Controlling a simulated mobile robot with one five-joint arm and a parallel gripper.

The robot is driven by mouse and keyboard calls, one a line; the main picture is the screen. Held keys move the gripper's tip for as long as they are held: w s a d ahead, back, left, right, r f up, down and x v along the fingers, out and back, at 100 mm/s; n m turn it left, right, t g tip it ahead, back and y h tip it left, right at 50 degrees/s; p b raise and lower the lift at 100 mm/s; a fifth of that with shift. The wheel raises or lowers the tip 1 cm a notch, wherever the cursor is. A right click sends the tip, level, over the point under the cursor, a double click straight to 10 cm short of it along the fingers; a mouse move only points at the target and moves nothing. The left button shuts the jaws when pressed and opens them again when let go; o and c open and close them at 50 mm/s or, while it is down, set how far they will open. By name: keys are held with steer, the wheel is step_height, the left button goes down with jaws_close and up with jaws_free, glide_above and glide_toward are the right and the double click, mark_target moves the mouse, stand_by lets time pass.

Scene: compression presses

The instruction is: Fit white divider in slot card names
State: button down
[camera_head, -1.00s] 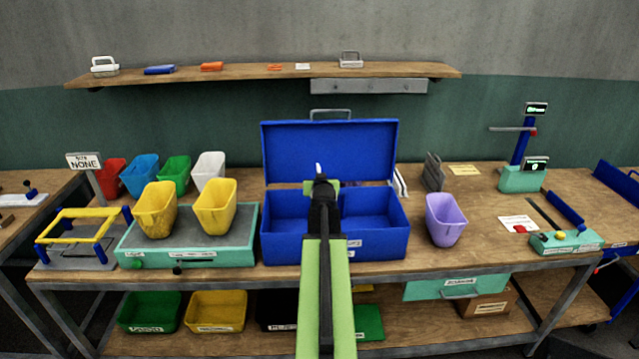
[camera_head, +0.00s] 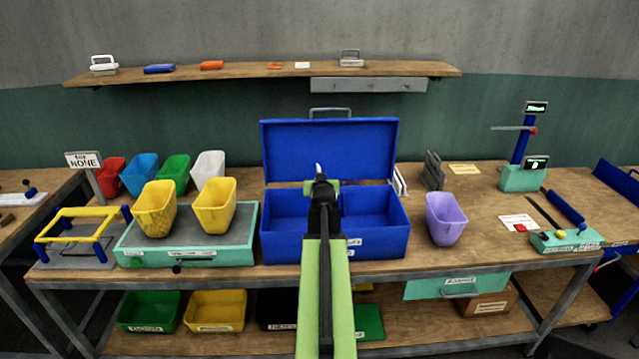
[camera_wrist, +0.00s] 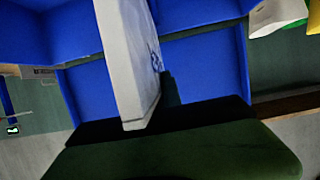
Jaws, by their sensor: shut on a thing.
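My gripper (camera_head: 320,184) is over the open blue box (camera_head: 378,246), about midway across it. It is shut on the white divider (camera_head: 318,169), which shows only as a thin sliver above the jaws in the head view. In the wrist view the white divider (camera_wrist: 127,60) is a long flat panel with small blue marks on its face, with the blue box (camera_wrist: 205,75) behind it. My arm hides the middle of the box, so I cannot tell whether the divider touches a slot.
The box lid (camera_head: 330,150) stands open behind. Two yellow bins (camera_head: 215,207) on a teal-edged platform are left of the box; a purple bin (camera_head: 445,220) is right. White panels (camera_head: 400,181) and a grey rack (camera_head: 433,171) stand behind right.

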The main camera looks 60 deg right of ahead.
steer(key=shift+f+b, duration=6.25)
steer(key=shift+f, duration=0.1)
steer(key=c, duration=1.4)
jaws_free()
steer(key=shift+c, duration=0.2)
